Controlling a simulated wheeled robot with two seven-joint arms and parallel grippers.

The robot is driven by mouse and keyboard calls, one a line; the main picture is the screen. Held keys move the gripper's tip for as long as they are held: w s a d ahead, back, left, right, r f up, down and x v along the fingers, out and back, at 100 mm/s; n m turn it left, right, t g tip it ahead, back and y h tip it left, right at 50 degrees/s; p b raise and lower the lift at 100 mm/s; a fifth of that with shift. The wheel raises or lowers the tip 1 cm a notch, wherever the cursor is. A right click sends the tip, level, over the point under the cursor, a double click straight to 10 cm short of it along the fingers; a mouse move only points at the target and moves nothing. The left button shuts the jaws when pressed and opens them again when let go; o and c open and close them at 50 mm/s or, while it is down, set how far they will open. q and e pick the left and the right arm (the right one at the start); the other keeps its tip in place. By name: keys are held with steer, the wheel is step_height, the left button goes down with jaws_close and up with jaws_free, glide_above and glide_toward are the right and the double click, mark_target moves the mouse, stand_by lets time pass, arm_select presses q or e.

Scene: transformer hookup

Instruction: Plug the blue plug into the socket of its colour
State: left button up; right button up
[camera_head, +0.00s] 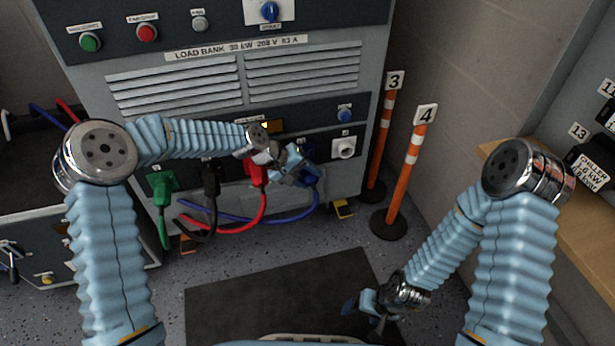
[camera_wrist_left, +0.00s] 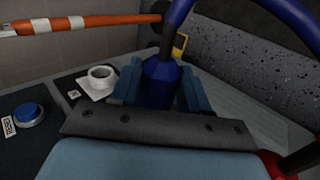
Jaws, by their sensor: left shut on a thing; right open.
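The blue plug (camera_head: 311,173) is at the lower front panel of the load bank, right of the red plug (camera_head: 257,170). My left gripper (camera_head: 300,172) is shut on it. In the left wrist view the blue plug (camera_wrist_left: 160,85) sits between the two blue finger pads, with its thick blue cable curving away. The plug's front end and any blue socket behind it are hidden, so I cannot tell whether it is seated. A white round socket (camera_head: 344,148) is at the panel's right, with nothing in it. My right gripper (camera_head: 368,306) is open and empty, low over the dark mat.
A green plug (camera_head: 161,184) and a black plug (camera_head: 211,178) are at the panel's left, with cables hanging down. A blue button (camera_head: 345,115) is above the white socket. Orange-and-white posts (camera_head: 410,165) stand right of the cabinet. The dark floor mat (camera_head: 250,300) is mostly clear.

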arm_select(q)
steer(key=shift+w+a, duration=0.2)
steer(key=shift+w, duration=0.45)
steer(key=shift+w+a, duration=0.2)
steer(key=shift+w, duration=0.45)
steer(key=o, duration=1.4)
steer(key=shift+r, duration=0.1)
steer(key=p+v, duration=0.3)
steer(key=v, duration=0.4)
